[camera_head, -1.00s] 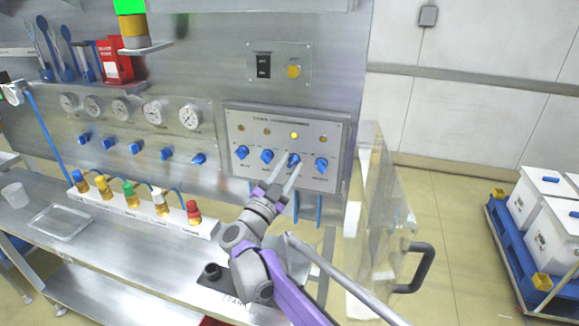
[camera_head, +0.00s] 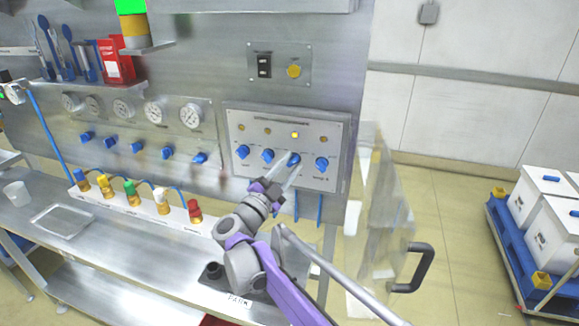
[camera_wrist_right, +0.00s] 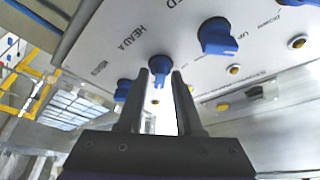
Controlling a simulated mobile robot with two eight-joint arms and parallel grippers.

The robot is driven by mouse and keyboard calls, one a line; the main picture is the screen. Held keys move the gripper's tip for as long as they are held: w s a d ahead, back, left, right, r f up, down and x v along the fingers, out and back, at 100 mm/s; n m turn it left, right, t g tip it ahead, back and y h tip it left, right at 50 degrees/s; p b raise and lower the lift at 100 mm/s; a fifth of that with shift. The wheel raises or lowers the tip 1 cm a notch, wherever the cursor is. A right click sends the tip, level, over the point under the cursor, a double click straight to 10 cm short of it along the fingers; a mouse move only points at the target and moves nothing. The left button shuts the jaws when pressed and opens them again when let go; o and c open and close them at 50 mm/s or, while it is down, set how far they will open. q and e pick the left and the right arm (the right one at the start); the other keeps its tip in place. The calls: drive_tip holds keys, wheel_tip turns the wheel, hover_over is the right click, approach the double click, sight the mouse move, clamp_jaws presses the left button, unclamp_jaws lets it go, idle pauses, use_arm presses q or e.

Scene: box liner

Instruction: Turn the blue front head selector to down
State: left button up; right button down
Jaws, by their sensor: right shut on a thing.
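A grey control panel (camera_head: 335,130) on the steel wall carries a row of blue selector knobs. My right gripper (camera_head: 287,168) reaches up to the third knob from the left (camera_head: 294,158) and is shut on it. In the right wrist view, the fingers (camera_wrist_right: 160,80) stand on either side of a blue selector knob (camera_wrist_right: 158,66), with its handle between them. Lettering beside the knobs there includes "HEAD A", "UP" and "DOWN". The knob's exact pointing direction is partly hidden by the fingers. My left gripper is not in view.
The other selectors, including the rightmost one (camera_head: 321,165), sit close by. A yellow lamp (camera_head: 295,135) is lit above the third knob. A clear door with a black handle (camera_head: 421,268) stands open at right. Gauges (camera_head: 154,112) and blue valves line the left wall.

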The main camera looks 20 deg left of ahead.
drive_tip(key=c, duration=0.9)
unclamp_jaws()
drive_tip(key=b+v, duration=0.1)
drive_tip(key=v, duration=1)
drive_tip(key=shift+b, duration=0.4)
drive_tip(key=shift+w, duration=0.1)
